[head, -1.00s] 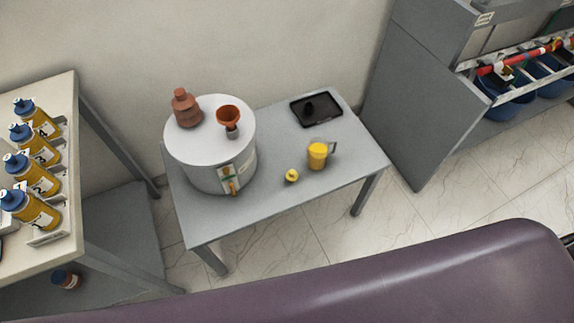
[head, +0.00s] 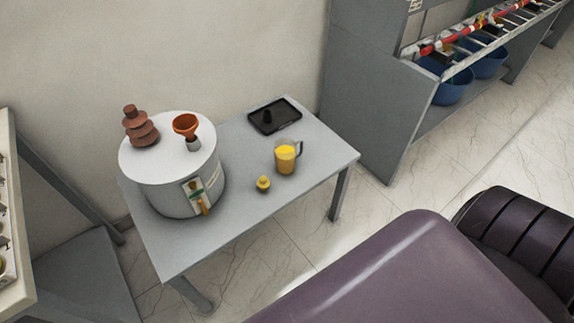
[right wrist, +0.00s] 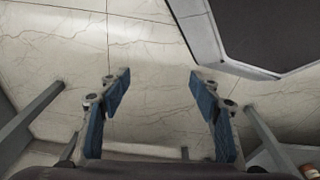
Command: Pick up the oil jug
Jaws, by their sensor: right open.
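The oil jug (head: 286,158) is a clear jug with yellow oil in it and a handle on its right side. It stands upright on the grey table (head: 240,212) in the head view, near the table's right part. My right gripper (right wrist: 160,92) shows in the right wrist view with its blue-padded fingers wide apart and nothing between them. Marble floor lies behind the fingers, and the jug is not in that view. Neither gripper shows in the head view.
On the table are a grey transformer tank (head: 170,175) with a brown bushing (head: 139,127) and an orange funnel (head: 186,126), a small yellow cap-like piece (head: 263,184) and a black tray (head: 274,116). A shelf edge (head: 12,230) is at left, a grey cabinet (head: 365,90) at right.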

